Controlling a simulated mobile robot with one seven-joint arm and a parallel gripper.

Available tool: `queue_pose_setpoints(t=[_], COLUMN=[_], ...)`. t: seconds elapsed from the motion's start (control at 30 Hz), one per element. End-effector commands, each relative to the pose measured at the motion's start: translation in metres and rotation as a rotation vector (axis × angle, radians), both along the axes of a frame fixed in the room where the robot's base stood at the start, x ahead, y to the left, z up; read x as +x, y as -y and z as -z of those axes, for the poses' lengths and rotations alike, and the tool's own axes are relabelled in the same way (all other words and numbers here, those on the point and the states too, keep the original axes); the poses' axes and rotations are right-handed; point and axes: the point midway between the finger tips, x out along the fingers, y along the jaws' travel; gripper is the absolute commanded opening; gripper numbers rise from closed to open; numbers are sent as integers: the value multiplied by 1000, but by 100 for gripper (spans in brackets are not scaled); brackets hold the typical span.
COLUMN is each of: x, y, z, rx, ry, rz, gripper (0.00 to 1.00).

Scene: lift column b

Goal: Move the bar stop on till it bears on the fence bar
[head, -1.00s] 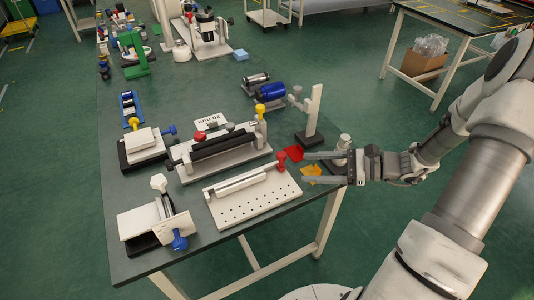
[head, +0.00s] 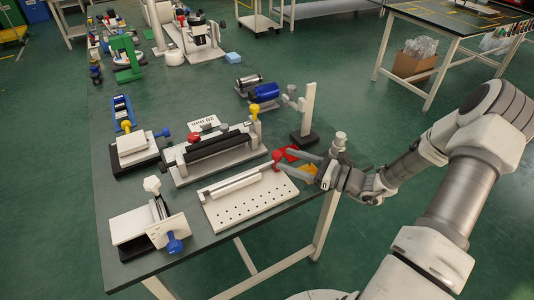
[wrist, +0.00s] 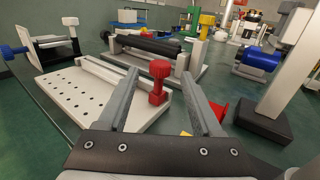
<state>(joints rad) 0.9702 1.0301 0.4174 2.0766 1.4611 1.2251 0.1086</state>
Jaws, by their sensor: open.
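The bar stop appears to be the red-knobbed piece (head: 277,157) at the right end of a white perforated plate (head: 255,205). It also shows upright in the wrist view (wrist: 158,82). The fence bar (head: 234,184) seems to be the long pale bar lying along the plate, running toward the red knob. The left finger hides its near end in the wrist view, so I cannot tell whether the two touch. My gripper (wrist: 161,74) is open, and the red knob shows between its fingers without visible contact. In the head view my gripper (head: 284,160) reaches in from the right.
A black roller on a white base (head: 218,145) stands behind the plate. A white post on a black foot (wrist: 275,115) stands close on the right. Red (wrist: 217,108) and yellow (head: 307,171) pieces lie by my fingers. A blue-knobbed fixture (head: 150,228) stands left.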

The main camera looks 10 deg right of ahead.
Motion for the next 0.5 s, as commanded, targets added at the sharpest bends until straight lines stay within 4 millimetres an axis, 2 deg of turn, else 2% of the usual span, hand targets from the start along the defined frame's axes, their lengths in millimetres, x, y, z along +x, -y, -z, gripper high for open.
queue_pose_setpoints(t=[0.03,0.2,0.5], x=[7,27,45], y=[-10,-36,-57], z=[1,1,0], rx=[0,1,-1], ry=[0,1,0], rz=[-5,-4,0], gripper=[67,67,67])
